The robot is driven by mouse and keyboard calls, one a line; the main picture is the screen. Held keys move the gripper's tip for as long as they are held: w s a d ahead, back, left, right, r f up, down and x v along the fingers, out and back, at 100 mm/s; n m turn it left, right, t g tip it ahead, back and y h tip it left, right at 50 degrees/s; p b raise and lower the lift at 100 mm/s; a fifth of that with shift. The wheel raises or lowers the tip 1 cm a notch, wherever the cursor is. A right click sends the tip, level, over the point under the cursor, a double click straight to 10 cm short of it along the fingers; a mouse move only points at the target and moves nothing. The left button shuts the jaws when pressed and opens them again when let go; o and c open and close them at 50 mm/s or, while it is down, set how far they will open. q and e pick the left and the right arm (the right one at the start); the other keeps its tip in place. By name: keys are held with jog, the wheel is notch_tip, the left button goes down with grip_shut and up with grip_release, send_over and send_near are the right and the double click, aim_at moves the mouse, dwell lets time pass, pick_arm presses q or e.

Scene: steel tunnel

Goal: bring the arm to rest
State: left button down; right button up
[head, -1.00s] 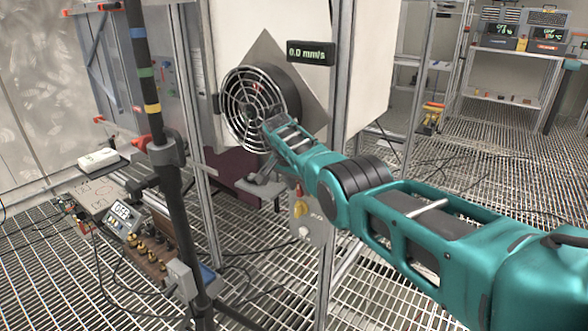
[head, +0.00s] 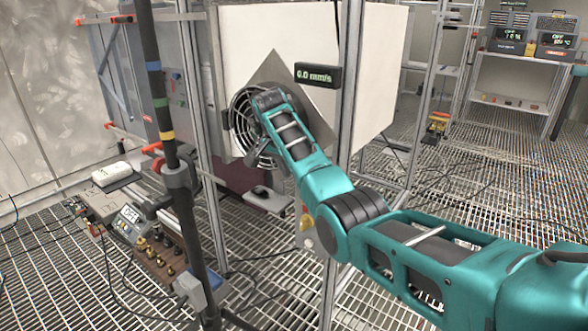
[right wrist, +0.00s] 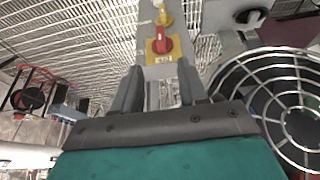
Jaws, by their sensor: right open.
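My right arm (head: 345,210) comes in from the right, bent upward at the wrist, and its end covers part of the round fan grille (head: 241,118). My right gripper (right wrist: 160,88) is open and empty in the right wrist view, its two dark fingers apart. Beyond the fingers is a grey panel with a red knob on a yellow plate (right wrist: 160,44) and a yellow knob (right wrist: 163,17). The fan grille also shows close beside the gripper at the right (right wrist: 290,95). My left gripper is not in view.
A display reading 0.0 mm/s (head: 318,75) hangs right of the fan. A metal upright (head: 345,120) stands behind the arm. A dark pole (head: 190,230) and a bench with instruments (head: 130,218) stand at left. Grated floor (head: 455,185) is open at right.

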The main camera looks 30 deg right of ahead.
dwell(0.4)
jog(key=s+a+f+n+t+y+p, duration=0.1)
jog(key=s+a+f+n+t, duration=0.3)
jog(key=f, duration=0.7)
jog(key=s+a+f+n+t+y+p, duration=0.1)
jog(key=s+a+f+n, duration=0.35)
jog(key=f, duration=0.65)
jog(key=s+a+n+t+y, duration=0.2)
jog(key=s+a, duration=0.3)
jog(key=s, duration=0.6)
jog(key=s+a+n+t+y+p, duration=0.1)
jog(key=s+a+n, duration=0.3)
jog(key=s, duration=0.8)
jog(key=shift+s+a+r+n+t+y, duration=0.15)
jog(key=shift+s+a+n+t+y, duration=0.2)
jog(key=shift+n+t+y, duration=0.35)
jog(key=shift+c, duration=0.2)
